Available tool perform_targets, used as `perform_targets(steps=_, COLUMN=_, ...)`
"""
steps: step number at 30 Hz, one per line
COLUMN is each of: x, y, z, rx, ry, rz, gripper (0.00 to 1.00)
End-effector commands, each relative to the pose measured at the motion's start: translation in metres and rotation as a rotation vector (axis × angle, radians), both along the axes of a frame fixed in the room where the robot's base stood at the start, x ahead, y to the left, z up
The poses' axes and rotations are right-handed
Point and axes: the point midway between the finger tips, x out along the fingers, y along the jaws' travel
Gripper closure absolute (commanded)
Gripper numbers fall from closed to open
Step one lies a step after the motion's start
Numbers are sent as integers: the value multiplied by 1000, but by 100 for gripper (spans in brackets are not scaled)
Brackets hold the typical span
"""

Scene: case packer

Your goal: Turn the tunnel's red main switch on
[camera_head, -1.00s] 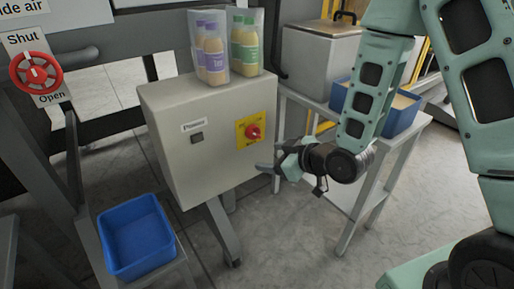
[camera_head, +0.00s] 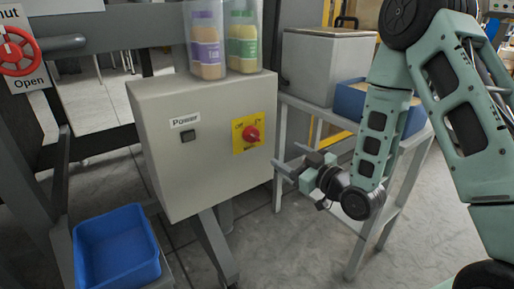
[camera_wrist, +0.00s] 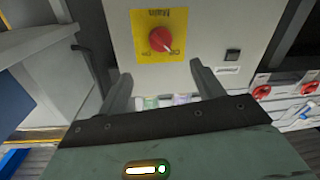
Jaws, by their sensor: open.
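The red main switch (camera_head: 250,134) is a round knob on a yellow plate (camera_head: 239,147) on the front of a grey cabinet (camera_head: 205,185). In the wrist view the red knob (camera_wrist: 162,39) sits just beyond and between my fingers, with the yellow plate around it; the picture is upside down there. My gripper (camera_head: 288,160) is open and empty, to the right of and a little below the switch, apart from it. Its two fingers also show in the wrist view (camera_wrist: 163,85).
A small dark button labelled Power (camera_head: 190,136) is left of the switch. Bottles in clear bins (camera_head: 207,45) stand on the cabinet. A blue tray (camera_head: 78,252) is at lower left. A white table (camera_head: 350,222) with a blue bin (camera_head: 349,103) stands at the right. A red valve wheel (camera_head: 14,70) is far left.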

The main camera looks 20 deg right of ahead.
Motion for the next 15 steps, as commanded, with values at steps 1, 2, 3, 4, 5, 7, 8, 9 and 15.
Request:
perform_targets(steps=1, x=3, y=1, z=-6, rx=-1, ry=-6, rz=1, gripper=33)
perform_targets(steps=2, x=4, y=2, z=-6, rx=0, ry=-5, rz=2, gripper=33)
perform_targets(steps=3, x=6, y=2, z=-6, rx=-1, ry=-5, rz=3, gripper=33)
perform_targets(steps=4, x=7, y=3, z=-6, rx=-1, ry=-5, rz=3, gripper=33)
perform_targets(steps=5, x=8, y=4, z=-6, rx=-1, ry=-5, rz=4, gripper=33)
perform_targets(steps=7, x=11, y=5, z=-6, rx=-1, ry=-5, rz=3, gripper=33)
perform_targets(steps=8, x=12, y=5, z=-6, rx=-1, ry=-5, rz=3, gripper=33)
perform_targets(steps=9, x=13, y=6, z=-6, rx=0, ry=-4, rz=2, gripper=33)
perform_targets(steps=15, x=18, y=9, z=-5, rx=1, ry=-4, rz=0, gripper=33)
